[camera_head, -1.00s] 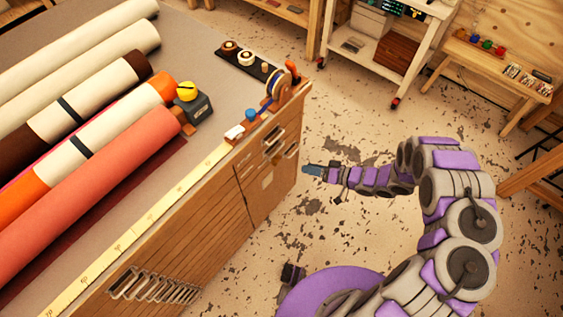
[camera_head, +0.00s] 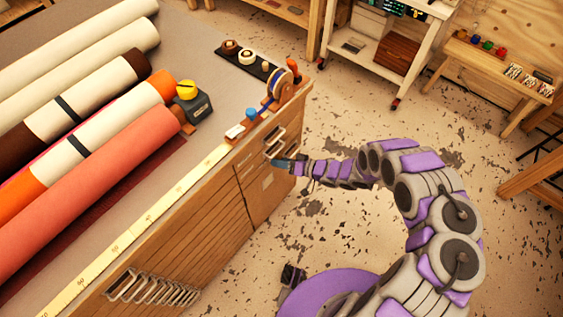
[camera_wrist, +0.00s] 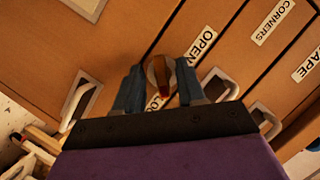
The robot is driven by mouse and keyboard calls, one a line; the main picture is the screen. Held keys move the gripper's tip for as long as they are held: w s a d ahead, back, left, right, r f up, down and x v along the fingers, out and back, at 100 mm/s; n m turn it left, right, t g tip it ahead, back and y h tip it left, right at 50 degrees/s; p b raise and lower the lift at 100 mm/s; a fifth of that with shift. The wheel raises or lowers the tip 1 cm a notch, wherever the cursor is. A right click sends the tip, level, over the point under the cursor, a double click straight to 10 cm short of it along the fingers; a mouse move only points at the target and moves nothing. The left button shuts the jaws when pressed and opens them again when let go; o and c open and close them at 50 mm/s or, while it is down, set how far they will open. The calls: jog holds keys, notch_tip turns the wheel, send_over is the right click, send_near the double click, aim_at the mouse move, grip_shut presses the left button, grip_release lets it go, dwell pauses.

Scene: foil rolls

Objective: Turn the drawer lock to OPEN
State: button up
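The drawer lock (camera_wrist: 152,72) is a round knob with a brown bar across it, on the wooden cabinet front in the wrist view. The bar's red end points down in the picture, towards a partly hidden label (camera_wrist: 154,103) that begins "LO". The OPEN label (camera_wrist: 201,46) is up and right of the knob. My gripper (camera_wrist: 160,84) has its two blue-grey fingers apart, one on each side of the knob. I cannot tell whether they touch it. In the head view my gripper (camera_head: 279,163) is at the cabinet's front face, and the lock is not discernible there.
Metal drawer handles (camera_wrist: 82,98) flank the lock, with another handle (camera_wrist: 218,84) close to the right finger. CORNERS (camera_wrist: 275,22) and TAPE (camera_wrist: 308,65) labels are to the right. Fabric rolls (camera_head: 95,195) lie on the cabinet top (camera_head: 205,80).

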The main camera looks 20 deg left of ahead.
grip_shut()
jog(key=shift+r+n, duration=0.1)
jog(key=shift+n, duration=0.2)
jog(key=shift+s+n+t+h+p, duration=0.15)
jog(key=shift+n+t+h, duration=0.4)
jog(key=shift+n+t, duration=1.1)
jog(key=shift+n+t+h+p, duration=0.1)
jog(key=shift+n+t+h, duration=0.65)
jog(key=shift+n, duration=1.55)
jog(key=shift+s+n+t+h+p, duration=0.15)
jog(key=shift+n+t+h, duration=0.15)
jog(key=shift+n+t, duration=1.45)
jog(key=shift+w+a+r+n+g, duration=0.1)
jog(key=shift+n+g, duration=0.15)
jog(key=shift+n, duration=0.05)
